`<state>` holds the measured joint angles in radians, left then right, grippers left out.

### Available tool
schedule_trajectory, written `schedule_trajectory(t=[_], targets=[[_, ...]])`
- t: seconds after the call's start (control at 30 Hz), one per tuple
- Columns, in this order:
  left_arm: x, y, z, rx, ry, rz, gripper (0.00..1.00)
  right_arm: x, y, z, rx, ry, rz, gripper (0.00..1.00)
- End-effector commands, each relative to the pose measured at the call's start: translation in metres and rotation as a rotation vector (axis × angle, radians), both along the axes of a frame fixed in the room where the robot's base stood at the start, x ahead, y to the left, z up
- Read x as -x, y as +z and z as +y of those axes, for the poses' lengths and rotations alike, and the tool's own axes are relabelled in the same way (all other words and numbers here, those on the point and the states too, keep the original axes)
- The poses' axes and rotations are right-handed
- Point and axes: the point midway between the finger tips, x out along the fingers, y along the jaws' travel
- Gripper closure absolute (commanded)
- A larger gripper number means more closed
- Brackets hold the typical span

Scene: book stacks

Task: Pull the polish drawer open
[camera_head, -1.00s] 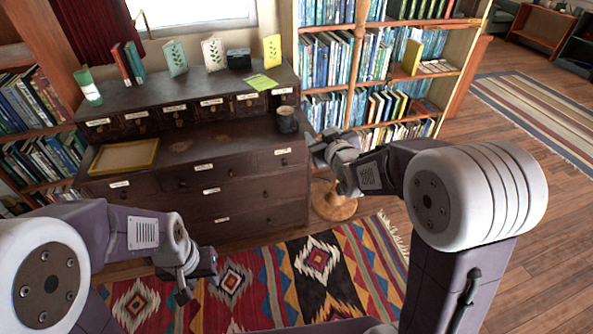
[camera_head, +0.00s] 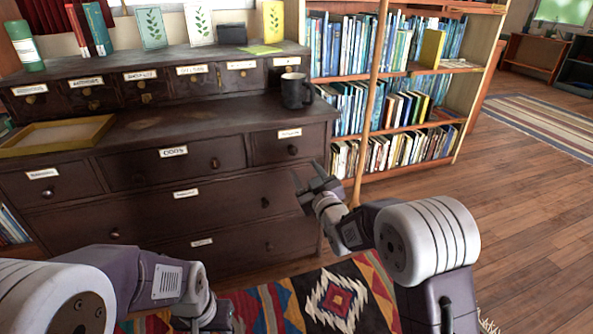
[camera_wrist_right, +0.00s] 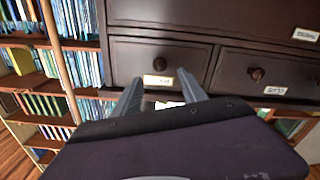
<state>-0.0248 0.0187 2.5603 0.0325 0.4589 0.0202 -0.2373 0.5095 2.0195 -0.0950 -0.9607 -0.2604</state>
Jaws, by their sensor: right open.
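A dark wooden cabinet has several shut drawers with white labels and round knobs. The small right drawer (camera_head: 289,146) below the ledge has a label too small to read surely, so I cannot tell whether it is the polish drawer. It also shows in the right wrist view (camera_wrist_right: 185,57), upside down, with its knob (camera_wrist_right: 160,64) beyond the fingers. My right gripper (camera_head: 312,185) is open and empty, in front of the cabinet and low beside that drawer; its fingers (camera_wrist_right: 163,88) are apart. My left gripper (camera_head: 208,318) is low at the bottom edge, its jaws unclear.
A dark mug (camera_head: 296,90) stands on the ledge above the small right drawer. A wooden pole (camera_head: 376,90) and bookshelf (camera_head: 398,75) stand right of the cabinet. A shallow wooden tray (camera_head: 58,136) lies on the ledge's left. Open wooden floor (camera_head: 530,200) lies to the right.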

Motion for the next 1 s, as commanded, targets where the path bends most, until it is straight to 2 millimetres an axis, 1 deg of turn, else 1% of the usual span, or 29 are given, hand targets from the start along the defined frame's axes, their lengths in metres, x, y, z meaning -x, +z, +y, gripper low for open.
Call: schedule_trajectory(t=[0.07,0.17,0.33,0.37,0.4,0.47,0.53,0.63,0.93,0.97,1.0], targets=[[0.000,0.006,0.000,0.000,0.000,-0.001,0.64,-0.002,0.004,0.001,0.000,0.000,0.000,0.50],[0.000,0.019,0.000,0.000,0.000,0.000,0.64,-0.013,0.008,0.004,0.001,-0.001,0.002,0.50],[0.000,0.048,0.000,0.000,0.000,-0.001,0.64,-0.046,0.010,0.015,0.000,-0.001,0.002,0.50],[-0.001,0.031,0.000,0.000,0.000,-0.002,0.64,-0.052,-0.001,0.016,0.000,-0.001,-0.001,0.50],[0.000,0.024,0.000,0.000,0.000,-0.001,0.64,-0.059,-0.003,0.019,-0.001,-0.001,-0.003,0.50],[0.000,0.020,0.000,0.000,0.000,0.000,0.64,-0.068,-0.002,0.022,-0.001,-0.001,-0.003,0.50],[0.000,0.017,0.000,0.000,0.000,0.000,0.64,-0.076,-0.002,0.024,0.000,-0.001,-0.001,0.50],[0.000,0.014,0.000,0.000,0.000,0.000,0.64,-0.083,0.000,0.027,-0.001,-0.001,-0.001,0.50],[0.000,0.015,0.000,0.000,0.000,0.000,0.64,-0.086,0.002,0.028,-0.001,-0.001,0.001,0.50],[0.000,0.015,0.000,0.000,0.000,0.000,0.64,-0.086,0.002,0.028,0.000,-0.001,0.001,0.56],[0.000,0.015,0.000,0.000,0.000,0.000,0.64,-0.086,0.002,0.028,0.000,-0.001,0.001,0.67]])
